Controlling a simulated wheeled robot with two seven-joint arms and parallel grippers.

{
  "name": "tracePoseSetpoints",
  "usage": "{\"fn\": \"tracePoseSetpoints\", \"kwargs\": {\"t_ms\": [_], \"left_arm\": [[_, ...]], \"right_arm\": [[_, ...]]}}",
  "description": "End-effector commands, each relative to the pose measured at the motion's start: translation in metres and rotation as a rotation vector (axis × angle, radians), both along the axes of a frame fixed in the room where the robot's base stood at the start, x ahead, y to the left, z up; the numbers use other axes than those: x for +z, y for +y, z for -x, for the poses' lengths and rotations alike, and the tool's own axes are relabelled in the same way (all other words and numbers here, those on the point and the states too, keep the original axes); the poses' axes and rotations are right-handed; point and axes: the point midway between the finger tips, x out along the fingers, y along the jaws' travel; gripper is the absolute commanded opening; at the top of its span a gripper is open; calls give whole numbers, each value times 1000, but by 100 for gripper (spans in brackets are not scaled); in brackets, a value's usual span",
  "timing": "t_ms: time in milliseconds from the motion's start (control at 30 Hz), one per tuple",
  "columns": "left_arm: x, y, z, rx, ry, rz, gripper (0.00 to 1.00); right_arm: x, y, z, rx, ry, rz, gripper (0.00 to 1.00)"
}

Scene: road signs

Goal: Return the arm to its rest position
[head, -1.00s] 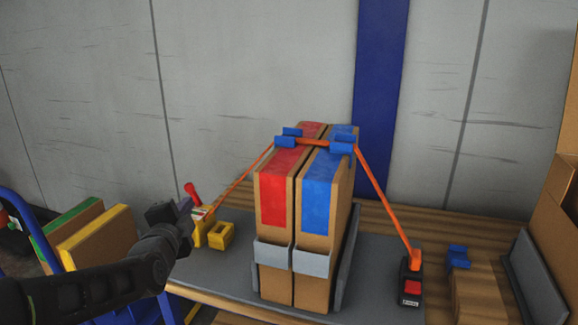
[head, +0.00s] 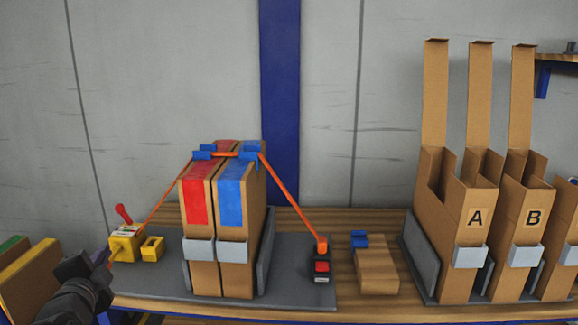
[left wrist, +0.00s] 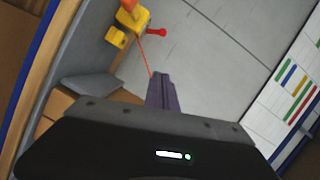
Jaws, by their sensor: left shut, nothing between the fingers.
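My left gripper (head: 104,258) is at the lower left in the head view, beside the yellow ratchet block with a red handle (head: 125,243). Its fingers are shut with nothing between them, and they also show in the left wrist view (left wrist: 162,92). The yellow block also shows in the left wrist view (left wrist: 131,18), apart from the fingers. Two upright cardboard boxes, one with a red band (head: 195,197) and one with a blue band (head: 230,190), stand side by side under an orange strap (head: 281,193). My right gripper is not in view.
A black and red buckle (head: 321,267) ends the strap on the grey mat (head: 290,285). A small cardboard box (head: 377,272) with a blue clip lies right of it. Open boxes marked A (head: 475,217) and B (head: 533,218) stand at the right. Boxes with green and yellow edges are at far left.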

Motion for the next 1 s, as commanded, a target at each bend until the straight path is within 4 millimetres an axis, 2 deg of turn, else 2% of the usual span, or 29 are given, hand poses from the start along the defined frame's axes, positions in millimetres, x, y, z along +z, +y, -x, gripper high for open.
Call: {"fn": "tracePoseSetpoints", "kwargs": {"t_ms": [367,467,533,667,767,867,900,967,1000], "left_arm": [[-8,-4,1,26,-69,297,0],[-20,-12,-1,32,-79,430,0],[-39,-23,-5,36,-67,540,0],[-91,-53,-13,58,-6,767,0],[-144,-83,-14,95,73,946,0],[-212,-124,-6,162,190,1138,0],[-240,-141,1,198,244,1207,0],[-280,-167,15,256,323,1302,0],[-306,-184,27,299,380,1356,0]], "right_arm": [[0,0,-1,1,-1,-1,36],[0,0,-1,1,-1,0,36],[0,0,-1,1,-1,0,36],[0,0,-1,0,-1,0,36],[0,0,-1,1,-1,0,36],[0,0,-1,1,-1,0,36],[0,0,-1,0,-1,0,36],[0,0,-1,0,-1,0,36],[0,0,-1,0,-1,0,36]]}}
